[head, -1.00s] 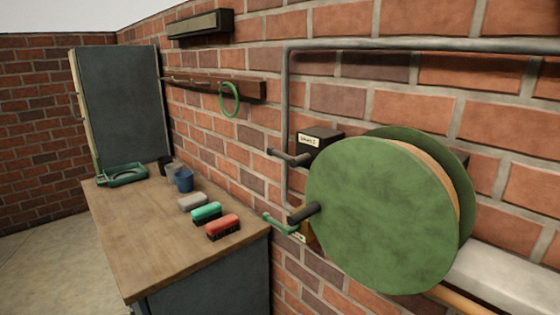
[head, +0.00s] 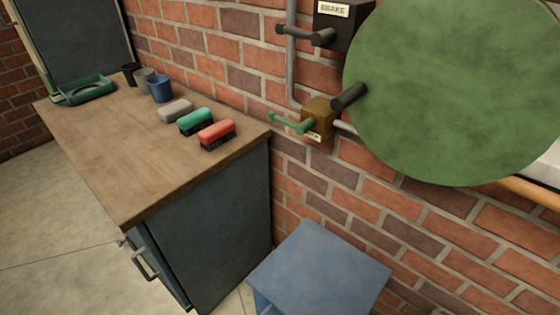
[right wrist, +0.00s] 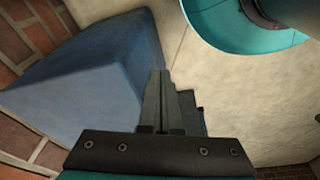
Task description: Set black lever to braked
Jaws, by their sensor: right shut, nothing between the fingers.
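The black lever (head: 308,36) sticks out to the left from a black box labelled BRAKE (head: 338,24) on the brick wall, in the head view. The lever lies roughly level, with its knob at the left end. The big green reel disc (head: 455,95) stands just right of the box and has a dark crank handle (head: 349,97). A green lever (head: 291,123) on a brass-coloured box (head: 318,119) sits below. My right gripper (right wrist: 167,80) is shut and empty in the right wrist view, away from the lever. My left gripper is not in view.
A wooden-topped bench (head: 110,155) at the left holds several brushes, cups and a green tray (head: 85,91). A blue stool or box (head: 320,270) stands below the levers; a blue block also shows in the right wrist view (right wrist: 85,85). A grey pipe (head: 291,75) runs beside the levers.

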